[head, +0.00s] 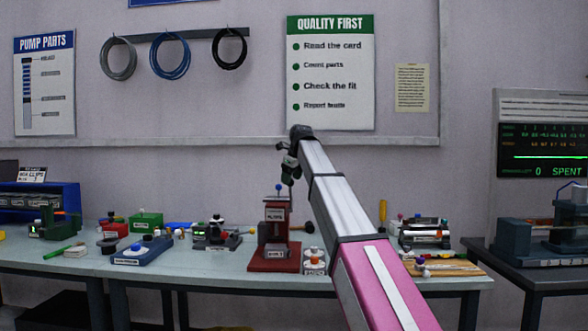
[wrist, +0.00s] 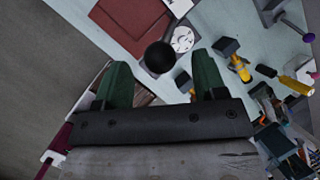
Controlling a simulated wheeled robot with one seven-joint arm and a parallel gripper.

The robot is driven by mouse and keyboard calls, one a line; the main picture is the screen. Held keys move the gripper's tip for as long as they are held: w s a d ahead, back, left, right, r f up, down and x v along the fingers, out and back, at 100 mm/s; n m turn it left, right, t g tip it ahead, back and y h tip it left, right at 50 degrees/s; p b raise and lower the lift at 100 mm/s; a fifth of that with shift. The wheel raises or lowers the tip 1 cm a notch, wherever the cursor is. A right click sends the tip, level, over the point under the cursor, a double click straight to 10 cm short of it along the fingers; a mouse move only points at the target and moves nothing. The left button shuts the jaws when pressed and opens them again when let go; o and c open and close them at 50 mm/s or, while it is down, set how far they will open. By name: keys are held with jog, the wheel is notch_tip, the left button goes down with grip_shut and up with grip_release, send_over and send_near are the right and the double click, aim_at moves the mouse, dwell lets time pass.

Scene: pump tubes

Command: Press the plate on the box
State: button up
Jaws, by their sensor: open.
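My gripper (head: 288,175) hangs above the table's middle in the head view, over and just right of a red stand (head: 275,262). In the wrist view my gripper (wrist: 160,76) has its two green fingers spread apart. A black ball (wrist: 159,57) shows between the fingertips; I cannot tell its depth or whether it touches them. A red flat panel (wrist: 130,28) and a round white part (wrist: 183,40) lie beyond it. Several small boxes stand on the table, including a green box (head: 146,220) and a red box (head: 115,230). I cannot tell which box bears the plate.
The pale table (head: 215,264) is crowded with small devices. A long blue box (head: 143,250) lies front left. A white cylinder (head: 315,266) stands right of the red stand. A dark side table (head: 520,268) stands at the right. Some front table surface is bare.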

aim_at(290, 186)
jog(key=shift+x, duration=2.25)
jog(key=c, duration=1)
jog(key=shift+s+f+t, duration=0.4)
jog(key=shift+s+f, duration=0.05)
jog(key=shift+s, duration=0.35)
jog(key=shift+s+f+t, duration=0.5)
jog(key=shift+s+f, duration=0.05)
jog(key=shift+s, duration=0.1)
